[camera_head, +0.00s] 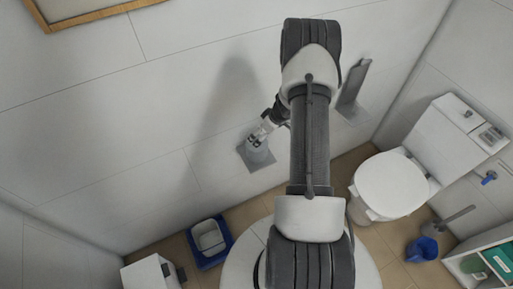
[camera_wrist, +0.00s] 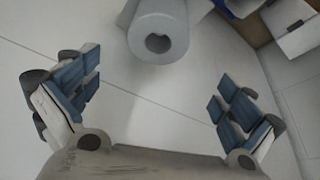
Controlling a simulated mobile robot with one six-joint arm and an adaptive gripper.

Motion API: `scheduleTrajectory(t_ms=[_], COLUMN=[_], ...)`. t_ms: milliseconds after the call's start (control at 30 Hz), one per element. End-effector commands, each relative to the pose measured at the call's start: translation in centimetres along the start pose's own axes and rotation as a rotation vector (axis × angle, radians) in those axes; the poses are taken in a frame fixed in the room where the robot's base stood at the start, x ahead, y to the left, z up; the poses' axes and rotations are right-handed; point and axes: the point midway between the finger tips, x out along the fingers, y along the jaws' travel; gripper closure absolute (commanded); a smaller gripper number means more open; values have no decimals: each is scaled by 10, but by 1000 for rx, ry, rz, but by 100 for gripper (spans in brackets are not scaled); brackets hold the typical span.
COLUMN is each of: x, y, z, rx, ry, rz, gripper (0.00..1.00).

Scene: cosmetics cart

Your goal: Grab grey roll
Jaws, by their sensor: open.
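The grey roll (camera_head: 260,156) is on a grey holder plate (camera_head: 246,158) on the white wall, left of my arm in the head view. In the wrist view the roll (camera_wrist: 158,28) shows at the top centre, with its dark core hole facing the camera. My gripper (camera_wrist: 153,92) is open, with its blue-padded fingers wide apart and nothing between them. The roll lies beyond the gap between the fingers. In the head view my gripper (camera_head: 262,133) is close by the roll's upper end and partly overlaps it, so contact cannot be told.
A white toilet (camera_head: 388,187) stands at right, with a blue brush pot (camera_head: 421,250) and a white shelf (camera_head: 470,247) near it. A blue bin (camera_head: 226,251) stands on the floor below the roll. Another grey wall fixture (camera_head: 354,84) is right of my arm.

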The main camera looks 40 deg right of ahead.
Motion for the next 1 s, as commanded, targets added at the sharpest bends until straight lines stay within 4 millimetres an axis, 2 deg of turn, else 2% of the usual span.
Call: scheduleTrajectory(t_ms=[33,100,400,667,867,1000], x=[16,32,92,110,139,155], y=[-1,-1,-1,1,4,4], z=[2,2,2,1,11,10], rx=[-1,-2,-2,-1,-2,-2], ry=[-1,-2,-1,0,-1,0], rz=[-1,-1,0,3,2,2], gripper=[0,0,0,0,0,0])
